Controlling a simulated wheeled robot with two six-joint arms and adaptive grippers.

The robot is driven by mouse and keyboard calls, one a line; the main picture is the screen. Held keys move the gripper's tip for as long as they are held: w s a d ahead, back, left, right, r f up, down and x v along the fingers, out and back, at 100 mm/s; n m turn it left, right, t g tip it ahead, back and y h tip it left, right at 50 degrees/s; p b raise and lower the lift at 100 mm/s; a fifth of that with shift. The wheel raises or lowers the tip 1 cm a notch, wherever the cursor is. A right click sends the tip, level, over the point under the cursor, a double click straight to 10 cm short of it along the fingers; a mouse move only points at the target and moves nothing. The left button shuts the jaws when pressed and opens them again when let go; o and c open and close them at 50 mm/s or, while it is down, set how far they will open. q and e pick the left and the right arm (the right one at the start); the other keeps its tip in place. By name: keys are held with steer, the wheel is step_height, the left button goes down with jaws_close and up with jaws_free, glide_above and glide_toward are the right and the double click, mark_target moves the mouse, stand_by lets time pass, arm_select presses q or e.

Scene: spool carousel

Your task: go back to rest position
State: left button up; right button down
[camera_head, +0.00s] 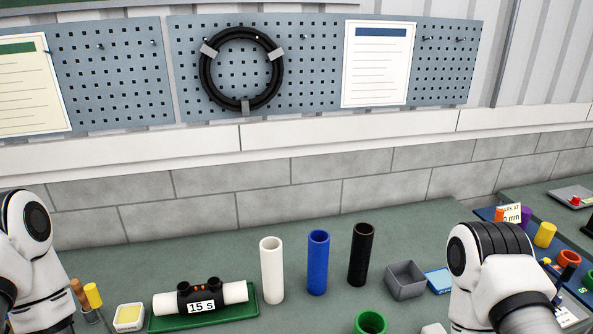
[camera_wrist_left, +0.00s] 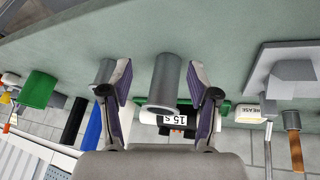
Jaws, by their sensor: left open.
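In the left wrist view my left gripper (camera_wrist_left: 159,80) is open, its two fingers spread apart. A grey cylinder (camera_wrist_left: 164,82) appears between the fingers, with gaps showing on both sides. A white tube with a black fitting and a "15 s" label (camera_wrist_left: 178,119) lies beyond it. In the head view both arms show at the sides, but neither gripper is visible. The labelled white tube (camera_head: 236,293) lies on a green tray (camera_head: 248,309). White (camera_head: 271,270), blue (camera_head: 318,263) and black (camera_head: 361,254) tubes stand upright behind and to the right.
A grey block (camera_wrist_left: 290,70) is at right in the wrist view. A pegboard (camera_head: 310,60) hangs behind.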

arm_select(q)
steer(key=s+d+f+n+g+y+b, duration=0.1)
steer(key=s+d+f+g+y+b, duration=0.1)
steer(key=s+f+g, duration=0.55)
steer(key=s+f+t+b, duration=0.2)
steer(key=s+f+b, duration=0.1)
steer(key=f+b, duration=1)
steer(key=shift+a+f+t+b, duration=0.25)
steer(key=shift+f+t+b, duration=0.15)
steer(key=shift+f, duration=0.4)
steer(key=shift+s, duration=0.1)
